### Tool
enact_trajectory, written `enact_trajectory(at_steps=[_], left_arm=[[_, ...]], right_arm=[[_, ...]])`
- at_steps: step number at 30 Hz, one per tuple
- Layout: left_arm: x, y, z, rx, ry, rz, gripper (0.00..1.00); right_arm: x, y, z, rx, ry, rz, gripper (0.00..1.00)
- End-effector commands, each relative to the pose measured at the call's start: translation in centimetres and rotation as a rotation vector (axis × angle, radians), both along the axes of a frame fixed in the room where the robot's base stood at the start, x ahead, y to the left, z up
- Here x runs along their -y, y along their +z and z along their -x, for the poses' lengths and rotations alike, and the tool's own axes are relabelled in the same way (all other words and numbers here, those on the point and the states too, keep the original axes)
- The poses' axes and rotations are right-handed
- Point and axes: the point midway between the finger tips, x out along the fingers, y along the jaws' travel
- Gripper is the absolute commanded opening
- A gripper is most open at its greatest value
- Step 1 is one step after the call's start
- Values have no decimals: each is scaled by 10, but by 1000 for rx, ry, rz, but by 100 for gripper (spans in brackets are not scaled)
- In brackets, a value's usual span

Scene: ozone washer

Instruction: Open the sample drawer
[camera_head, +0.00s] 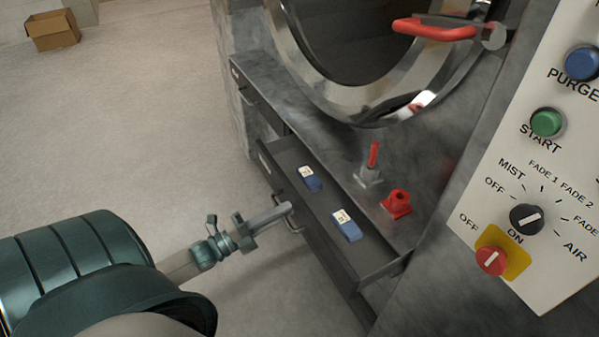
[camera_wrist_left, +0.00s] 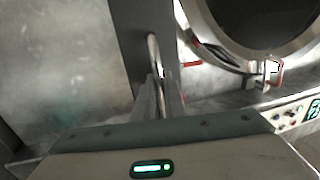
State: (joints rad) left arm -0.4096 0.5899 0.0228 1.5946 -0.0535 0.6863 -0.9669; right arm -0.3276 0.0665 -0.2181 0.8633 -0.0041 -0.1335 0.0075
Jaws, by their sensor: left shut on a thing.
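The sample drawer (camera_head: 362,268) stands pulled out from the front of the grey machine in the head view. Two small blue samples with white labels lie in it, one sample (camera_head: 310,179) toward the back left and another sample (camera_head: 347,226) toward the right. My left gripper (camera_head: 288,208) is shut on the drawer's handle (camera_head: 294,218) at its front. In the left wrist view my left gripper's fingers (camera_wrist_left: 161,98) close around the metal handle bar (camera_wrist_left: 153,55). My right gripper is in neither view.
A round door with a red handle (camera_head: 433,29) is above the drawer. A red lever (camera_head: 373,155) and red knob (camera_head: 397,203) sit on the ledge. A control panel (camera_head: 520,180) is at right. A cardboard box (camera_head: 53,31) lies far left. The floor left is clear.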

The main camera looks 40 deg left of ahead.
Motion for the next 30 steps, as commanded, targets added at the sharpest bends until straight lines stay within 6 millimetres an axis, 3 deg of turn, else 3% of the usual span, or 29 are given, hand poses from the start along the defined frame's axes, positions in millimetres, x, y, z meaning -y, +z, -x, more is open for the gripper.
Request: enact_trajectory(at_steps=[7, 19, 20, 21, 30], left_arm=[[-11, -1, 28, -3, 1, 1, 0], [-12, -1, 31, -3, 0, 1, 0], [-12, -1, 31, -3, 0, 1, 13], [-12, -1, 31, -3, 0, 1, 18], [-13, -1, 31, 0, 0, 1, 18]], right_arm=[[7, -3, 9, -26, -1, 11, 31], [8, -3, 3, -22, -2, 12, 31], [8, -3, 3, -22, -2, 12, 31], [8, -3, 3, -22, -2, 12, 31], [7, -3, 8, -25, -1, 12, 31]])
